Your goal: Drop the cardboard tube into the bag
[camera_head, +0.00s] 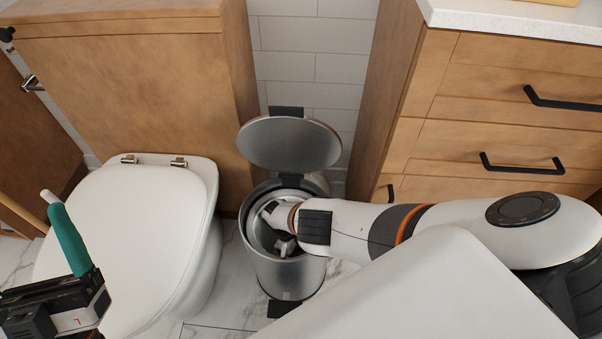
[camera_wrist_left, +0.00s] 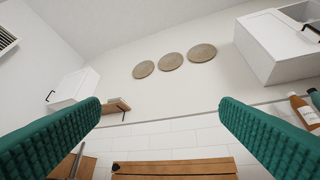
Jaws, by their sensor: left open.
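I cannot make out a cardboard tube or a bag in either view. A round steel bin (camera_head: 290,274) stands on the floor with its lid (camera_head: 290,143) raised. My right arm reaches in from the right, and my right gripper (camera_head: 275,230) is down inside the bin's mouth. Its fingers are small and partly hidden by the rim and wrist, so I cannot tell if they hold anything. My left gripper (camera_wrist_left: 160,102) is open and empty, its teal fingers wide apart in the left wrist view. In the head view it is at the lower left, in front of the toilet.
A white toilet (camera_head: 130,230) with its lid down stands left of the bin. A wooden panel (camera_head: 140,90) is behind it. A wooden drawer cabinet (camera_head: 490,120) with black handles is at the right. Bottles (camera_wrist_left: 303,108) show at the right in the left wrist view.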

